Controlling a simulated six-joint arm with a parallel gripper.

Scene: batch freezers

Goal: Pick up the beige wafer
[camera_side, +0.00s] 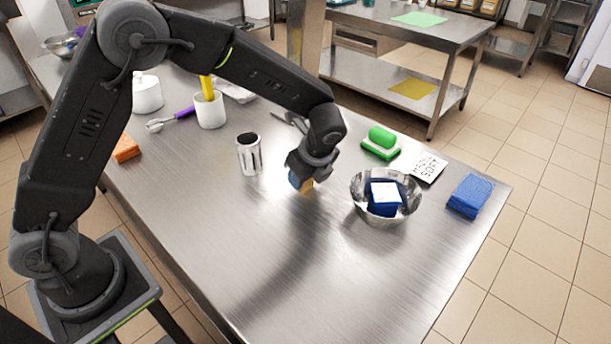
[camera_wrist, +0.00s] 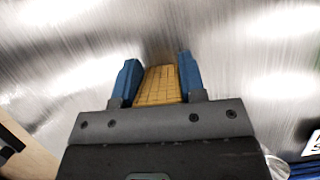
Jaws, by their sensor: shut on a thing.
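The beige wafer (camera_wrist: 159,86) is a tan block with a grid pattern, held between the two blue fingertips of my gripper (camera_wrist: 157,82) in the wrist view. In the side view my gripper (camera_side: 301,181) points down over the middle of the steel table, and a small tan part of the wafer (camera_side: 307,187) shows beside a blue fingertip. My gripper is shut on the wafer. I cannot tell whether the wafer touches the table or is just above it. Most of the wafer is hidden by the gripper in the side view.
A metal bowl (camera_side: 357,187) with a blue and white box stands right of my gripper. A shiny cup (camera_side: 249,154) stands to the left. The table's front is clear.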

